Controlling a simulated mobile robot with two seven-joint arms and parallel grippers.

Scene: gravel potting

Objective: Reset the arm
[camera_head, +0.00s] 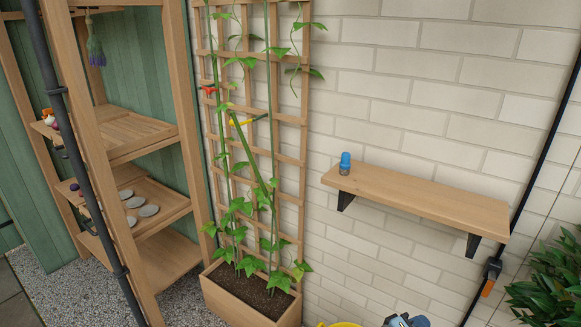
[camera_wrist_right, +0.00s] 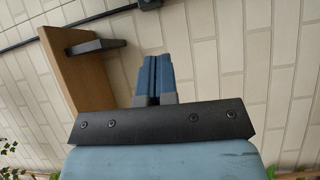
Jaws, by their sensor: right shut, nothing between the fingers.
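My right gripper (camera_wrist_right: 156,75) shows in the right wrist view with its two blue fingers together and nothing between them. In the head view, part of my right arm or gripper (camera_head: 405,321) shows at the bottom edge, cut off by the frame. It is below the wooden wall shelf and apart from it. My left gripper is not in view.
A wooden wall shelf (camera_head: 420,200) holds a small blue-topped item (camera_head: 345,163). A planter box (camera_head: 245,303) with a trellis (camera_head: 303,120) and climbing plant stands left of it. A shelving rack (camera_head: 175,70) is further left. A yellow rim (camera_head: 340,324) shows at the bottom.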

